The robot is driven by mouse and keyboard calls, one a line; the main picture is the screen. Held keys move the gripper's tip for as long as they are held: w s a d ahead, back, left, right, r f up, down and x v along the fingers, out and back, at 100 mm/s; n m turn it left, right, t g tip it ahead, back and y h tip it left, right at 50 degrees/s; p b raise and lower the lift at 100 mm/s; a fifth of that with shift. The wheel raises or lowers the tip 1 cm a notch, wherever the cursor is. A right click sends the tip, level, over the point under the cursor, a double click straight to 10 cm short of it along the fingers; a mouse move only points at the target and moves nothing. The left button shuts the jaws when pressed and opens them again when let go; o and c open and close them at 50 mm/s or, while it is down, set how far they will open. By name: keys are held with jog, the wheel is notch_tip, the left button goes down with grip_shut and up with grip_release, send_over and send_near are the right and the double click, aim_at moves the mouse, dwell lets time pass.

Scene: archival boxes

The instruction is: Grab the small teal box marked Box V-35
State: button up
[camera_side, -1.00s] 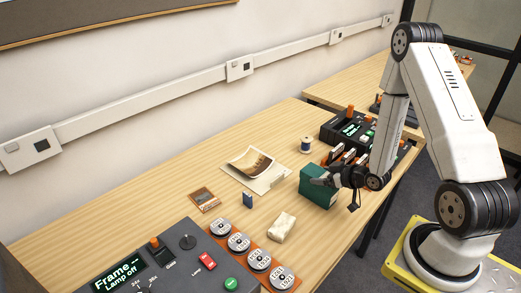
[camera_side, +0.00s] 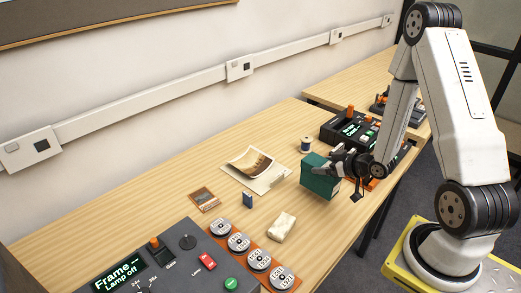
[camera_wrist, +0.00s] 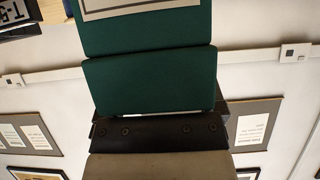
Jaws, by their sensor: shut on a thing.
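The teal box (camera_side: 318,182) is held in my gripper (camera_side: 330,168) at the right part of the table in the side view. My gripper is shut on it from above and the right. The box is slightly tilted and looks to be a little above the table top. In the wrist view the teal box (camera_wrist: 150,80) fills the upper middle, with part of a pale label at its top edge. The marking V-35 cannot be read in either view.
A dark console (camera_side: 335,131) stands close behind my gripper. A spool (camera_side: 306,145), curled photo (camera_side: 252,162), small blue box (camera_side: 247,200) and cream bundle (camera_side: 282,227) lie to the left. A larger control panel (camera_side: 165,265) is at the front. Bare table lies between.

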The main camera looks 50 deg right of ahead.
jog(key=shift+r, duration=2.95)
